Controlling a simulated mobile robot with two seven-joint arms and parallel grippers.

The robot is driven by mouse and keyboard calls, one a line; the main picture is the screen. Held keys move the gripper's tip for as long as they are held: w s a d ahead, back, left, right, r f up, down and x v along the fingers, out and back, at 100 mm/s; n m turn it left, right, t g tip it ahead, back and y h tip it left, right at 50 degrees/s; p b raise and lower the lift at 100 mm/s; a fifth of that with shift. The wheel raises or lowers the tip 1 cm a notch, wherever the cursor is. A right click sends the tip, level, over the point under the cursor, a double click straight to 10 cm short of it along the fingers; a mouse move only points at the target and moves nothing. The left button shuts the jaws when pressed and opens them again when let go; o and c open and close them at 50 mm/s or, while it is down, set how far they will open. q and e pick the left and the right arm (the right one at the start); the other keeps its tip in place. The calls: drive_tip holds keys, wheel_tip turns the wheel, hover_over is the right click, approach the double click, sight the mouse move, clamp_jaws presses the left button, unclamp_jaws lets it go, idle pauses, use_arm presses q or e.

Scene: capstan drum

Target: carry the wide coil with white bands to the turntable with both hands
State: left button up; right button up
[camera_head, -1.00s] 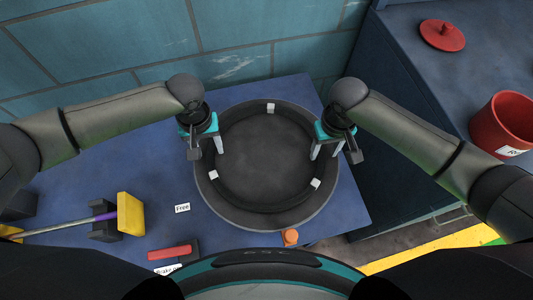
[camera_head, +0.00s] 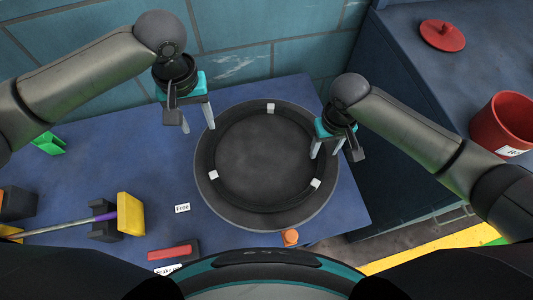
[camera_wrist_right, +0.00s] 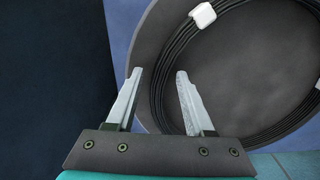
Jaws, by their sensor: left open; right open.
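The wide black coil with white bands (camera_head: 239,203) lies flat on the round dark grey turntable (camera_head: 265,221), and three white bands show. My left gripper (camera_head: 198,130) is open and empty, raised at the upper left of the turntable, apart from the coil. My right gripper (camera_head: 325,153) is open at the right edge of the coil. There the coil (camera_wrist_right: 163,62) lies just beyond the fingers on the turntable (camera_wrist_right: 150,42).
A small sign reading "Free" (camera_head: 182,208), a red bar (camera_head: 169,252) and an orange knob (camera_head: 290,237) are near the turntable. A yellow-headed mallet (camera_head: 130,213) lies at left. A red bucket (camera_head: 503,122) and red lid (camera_head: 442,35) stand on the right bench.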

wheel_tip(320, 180, up, 11)
idle(0.3)
idle(0.5)
